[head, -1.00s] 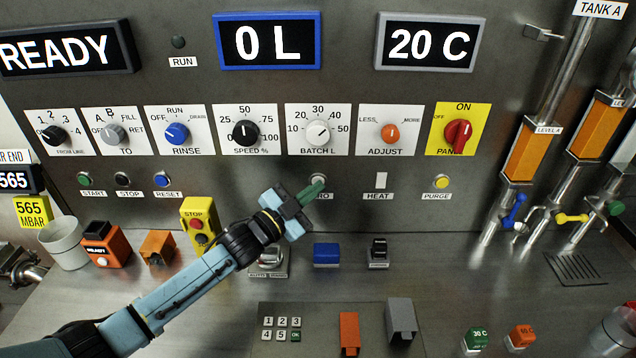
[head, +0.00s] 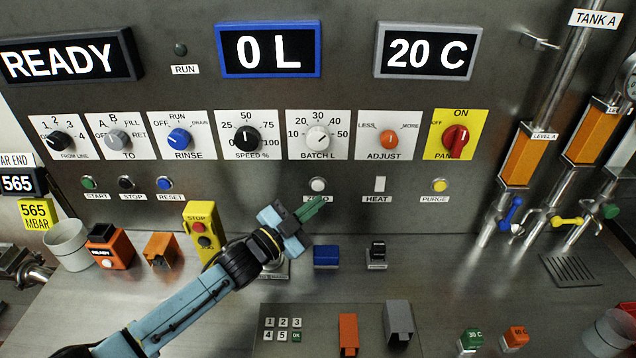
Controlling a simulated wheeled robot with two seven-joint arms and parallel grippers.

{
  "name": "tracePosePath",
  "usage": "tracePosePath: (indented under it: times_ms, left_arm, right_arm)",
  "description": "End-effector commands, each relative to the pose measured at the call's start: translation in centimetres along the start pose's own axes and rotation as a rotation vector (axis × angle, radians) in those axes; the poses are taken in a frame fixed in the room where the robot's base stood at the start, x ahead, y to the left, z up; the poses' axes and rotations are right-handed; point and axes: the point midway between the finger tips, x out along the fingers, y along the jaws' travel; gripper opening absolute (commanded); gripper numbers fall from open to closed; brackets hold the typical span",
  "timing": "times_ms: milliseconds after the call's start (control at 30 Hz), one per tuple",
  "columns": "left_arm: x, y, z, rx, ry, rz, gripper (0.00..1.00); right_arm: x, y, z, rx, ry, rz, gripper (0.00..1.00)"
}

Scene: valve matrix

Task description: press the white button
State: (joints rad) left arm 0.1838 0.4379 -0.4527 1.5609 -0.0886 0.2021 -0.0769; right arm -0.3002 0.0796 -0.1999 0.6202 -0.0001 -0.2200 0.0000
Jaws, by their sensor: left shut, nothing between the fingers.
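The round white button (head: 318,184) is on the upright steel panel, above a label that my fingers partly cover, with "RO" readable earlier. It is fully visible. My left gripper (head: 315,208) is shut and empty, its green fingertips just below the button in the picture, over the label. I see a small gap between the tips and the button; whether they touch the panel I cannot tell. My right gripper is out of view.
A white HEAT switch (head: 380,184) and a yellow PURGE button (head: 439,185) are to the right. A row of knobs is above. A yellow STOP box (head: 201,228) and a blue block (head: 326,255) stand on the ledge below.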

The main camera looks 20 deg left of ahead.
Motion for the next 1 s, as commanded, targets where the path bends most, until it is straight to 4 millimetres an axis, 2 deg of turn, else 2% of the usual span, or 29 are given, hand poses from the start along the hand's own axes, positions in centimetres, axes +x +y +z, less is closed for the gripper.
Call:
tracePosePath:
  times_ms: [100,333,1000]
  left_arm:
    - [-0.9,0.5,-0.8,-0.004,-0.001,0.000,0.00]
    - [-2.0,1.4,-1.6,-0.002,-0.001,-0.001,0.00]
    - [-2.1,1.5,-1.6,-0.001,0.000,-0.001,0.00]
  right_arm:
    - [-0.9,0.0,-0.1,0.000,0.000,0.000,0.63]
    - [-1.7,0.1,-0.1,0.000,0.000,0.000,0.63]
    - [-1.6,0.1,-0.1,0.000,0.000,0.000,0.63]
